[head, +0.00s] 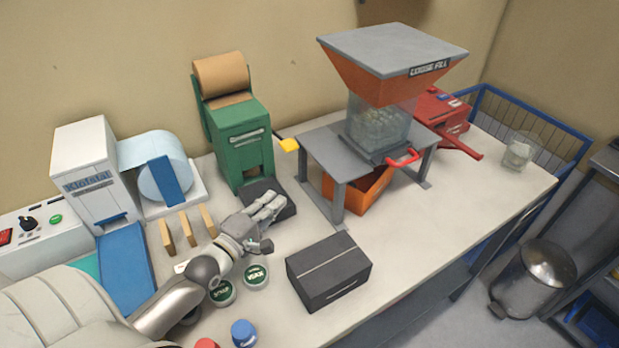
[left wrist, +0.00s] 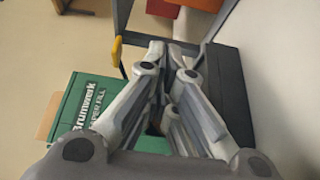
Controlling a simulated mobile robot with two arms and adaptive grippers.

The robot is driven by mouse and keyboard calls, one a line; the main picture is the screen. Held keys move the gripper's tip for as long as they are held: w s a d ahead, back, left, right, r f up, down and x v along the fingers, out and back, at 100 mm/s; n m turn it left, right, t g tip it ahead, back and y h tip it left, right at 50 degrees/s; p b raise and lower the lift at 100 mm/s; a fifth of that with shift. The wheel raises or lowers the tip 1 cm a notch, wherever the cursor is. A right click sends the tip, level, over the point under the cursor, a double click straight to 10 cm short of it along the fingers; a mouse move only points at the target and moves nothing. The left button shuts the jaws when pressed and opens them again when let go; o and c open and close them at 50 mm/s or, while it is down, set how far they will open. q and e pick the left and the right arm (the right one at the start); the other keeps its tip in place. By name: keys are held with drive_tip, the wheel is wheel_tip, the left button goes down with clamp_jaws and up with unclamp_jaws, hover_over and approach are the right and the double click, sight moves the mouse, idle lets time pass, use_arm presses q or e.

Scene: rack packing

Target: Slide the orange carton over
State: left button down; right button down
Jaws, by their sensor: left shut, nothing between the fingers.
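The orange carton (head: 372,196) is an open box on the table under the grey stand of the loose fill hopper, partly hidden by the stand's top and front leg. In the left wrist view an orange piece (left wrist: 203,4), which looks like the carton, is cut off at the top edge. My left gripper (head: 274,204) is shut and empty, over the black base at the foot of the green paper dispenser. It is left of the carton and apart from it, with the stand's leg between. In the left wrist view its fingers (left wrist: 170,55) are together. My right gripper is not in view.
The grey stand (head: 335,153) bears the hopper (head: 390,75) with a red handle. The green dispenser (head: 240,140) with a yellow-tipped lever stands behind my gripper. A black box (head: 328,275) lies in front of the stand.

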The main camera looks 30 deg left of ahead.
use_arm(q)
drive_tip(key=p, duration=0.2)
approach(325, 174)
drive_tip(key=w+a, duration=0.4)
drive_tip(key=a, duration=0.1)
drive_tip(key=shift+w+d+p, duration=0.55)
drive_tip(key=shift+w+d, duration=0.55)
drive_tip(key=shift+w, duration=0.05)
drive_tip(key=shift+w+d, duration=0.35)
drive_tip(key=shift+d, duration=0.1)
drive_tip(key=shift+w+d+f, duration=0.1)
drive_tip(key=shift+w+d, duration=1)
drive_tip(key=shift+d, duration=0.15)
drive_tip(key=shift+s+a, duration=0.1)
drive_tip(key=shift+s, duration=0.55)
drive_tip(key=s, duration=1)
drive_tip(key=shift+s+a, duration=0.35)
drive_tip(key=shift+s, duration=0.05)
